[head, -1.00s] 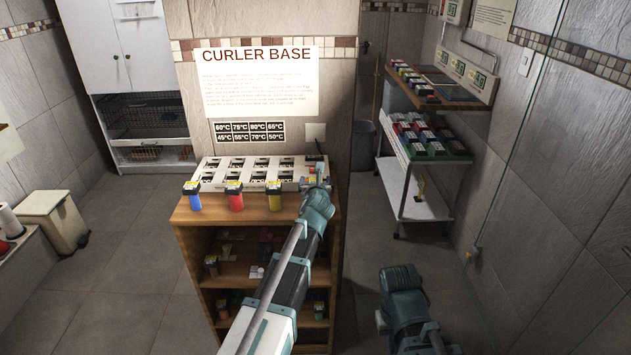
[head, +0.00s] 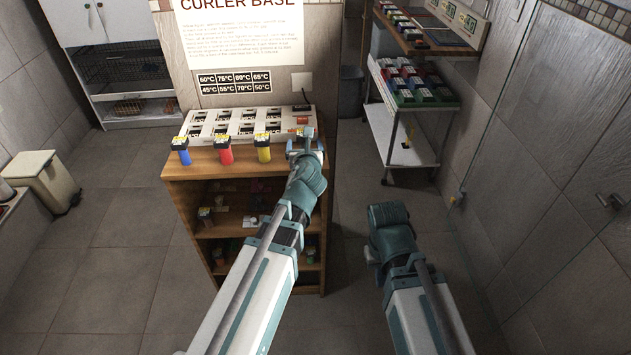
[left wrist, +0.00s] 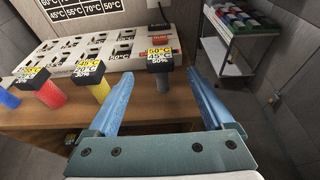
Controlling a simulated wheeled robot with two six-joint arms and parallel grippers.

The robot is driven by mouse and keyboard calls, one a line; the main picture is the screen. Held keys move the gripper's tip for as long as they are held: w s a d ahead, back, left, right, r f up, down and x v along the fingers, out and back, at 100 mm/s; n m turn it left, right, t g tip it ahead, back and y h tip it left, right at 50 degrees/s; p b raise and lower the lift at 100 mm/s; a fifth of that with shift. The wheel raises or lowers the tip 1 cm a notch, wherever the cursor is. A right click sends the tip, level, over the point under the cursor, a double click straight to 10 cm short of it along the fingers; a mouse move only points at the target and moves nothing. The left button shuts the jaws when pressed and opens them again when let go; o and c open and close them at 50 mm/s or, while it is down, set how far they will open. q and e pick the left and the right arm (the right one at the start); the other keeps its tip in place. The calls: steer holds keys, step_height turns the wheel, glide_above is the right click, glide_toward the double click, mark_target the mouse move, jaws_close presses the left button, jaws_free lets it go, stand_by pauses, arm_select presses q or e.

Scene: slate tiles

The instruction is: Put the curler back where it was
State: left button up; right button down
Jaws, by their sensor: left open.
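My left gripper (head: 305,143) is open at the right end of the cabinet's front edge. In the left wrist view, its blue fingers (left wrist: 163,80) are spread, with a dark grey curler (left wrist: 163,80) showing between their tips. That curler has a black cap with a yellow and white label. In the head view my gripper hides it. Blue (head: 183,157), red (head: 225,155) and yellow (head: 263,153) curlers stand in a row to the left. Behind them lies the white curler base (head: 290,112) with several slots. My right arm is low at right; its fingers do not show.
The wooden cabinet (head: 185,172) has open shelves with small items below. A wall with a temperature chart (head: 235,83) rises behind the base. A white trolley (head: 405,145) with several coloured boxes stands at right.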

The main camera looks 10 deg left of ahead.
arm_select(q)
steer(key=s+d+f+n+g+h, duration=0.1)
steer(key=s+d+f+n+g, duration=0.3)
steer(key=s+n, duration=0.5)
steer(key=s+d+f+n+g+h, duration=0.1)
steer(key=s+d+f+n+g, duration=0.4)
steer(key=s+n, duration=0.4)
steer(key=s+d+f+n+g, duration=0.4)
steer(key=s+f+n+g, duration=0.1)
steer(key=s+n, duration=0.4)
steer(key=shift+s+d+f+n+h, duration=0.2)
steer(key=shift+s+f+n+h, duration=0.15)
steer(key=shift+f+n, duration=0.5)
steer(key=shift+w+r, duration=0.1)
steer(key=shift+r, duration=0.1)
step_height(320, 180, up, 3)
steer(key=p, duration=0.3)
